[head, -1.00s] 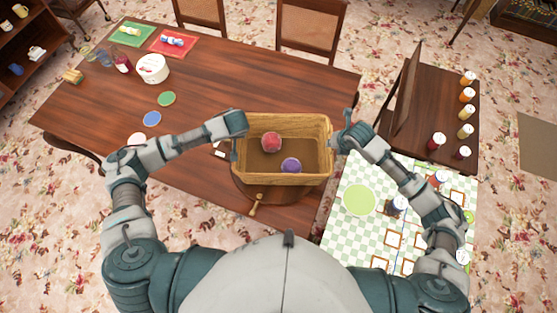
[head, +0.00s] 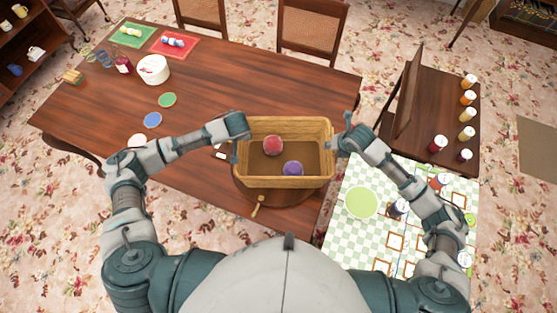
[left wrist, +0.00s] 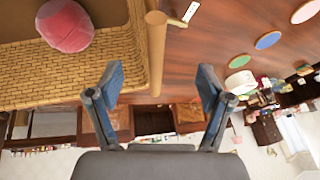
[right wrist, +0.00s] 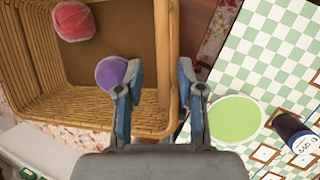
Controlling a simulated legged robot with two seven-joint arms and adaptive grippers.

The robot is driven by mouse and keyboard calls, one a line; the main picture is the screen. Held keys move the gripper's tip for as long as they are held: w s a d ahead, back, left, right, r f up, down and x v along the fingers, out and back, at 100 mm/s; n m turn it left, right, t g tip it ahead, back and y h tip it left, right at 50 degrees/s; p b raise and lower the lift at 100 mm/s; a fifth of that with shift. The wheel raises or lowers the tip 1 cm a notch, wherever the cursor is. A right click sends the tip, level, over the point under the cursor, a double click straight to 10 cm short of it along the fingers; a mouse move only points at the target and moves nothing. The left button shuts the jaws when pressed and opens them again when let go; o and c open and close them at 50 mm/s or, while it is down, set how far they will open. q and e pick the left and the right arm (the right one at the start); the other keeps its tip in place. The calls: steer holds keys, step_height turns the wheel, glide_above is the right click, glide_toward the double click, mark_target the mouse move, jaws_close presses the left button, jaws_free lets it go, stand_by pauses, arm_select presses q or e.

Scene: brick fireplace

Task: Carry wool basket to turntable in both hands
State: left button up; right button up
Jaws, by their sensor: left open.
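The wool basket (head: 290,183) is a tan woven box with a red wool ball (head: 273,145) and a purple wool ball (head: 293,168) inside.
The brown table (head: 240,75) holds a white tub (head: 153,69), coloured coasters (head: 152,120) and two mats at the far left. A checked cloth (head: 345,230) with a green disc (head: 361,202) lies at the front right. Jars (head: 467,114) stand on a side table beyond.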

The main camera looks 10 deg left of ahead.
steer(key=shift+d, duration=0.1)
arm_select(q)
steer(key=v, duration=0.3)
steer(key=a+v, duration=0.1)
steer(key=v, duration=0.3)
steer(key=a+v, duration=0.1)
steer(key=v, duration=0.2)
steer(key=shift+s+d+r, duration=0.1)
steer(key=shift+s+r, duration=0.15)
steer(key=shift+r, duration=0.1)
arm_select(e)
steer(key=o, duration=0.8)
steer(key=shift+a, duration=0.5)
steer(key=shift+d, duration=0.6)
arm_select(q)
steer(key=shift+d+r, duration=0.15)
steer(key=shift+d, duration=0.8)
arm_select(e)
steer(key=d+v, duration=0.1)
steer(key=v, duration=1.1)
steer(key=shift+d+f, duration=0.15)
steer(key=shift+d, duration=0.1)
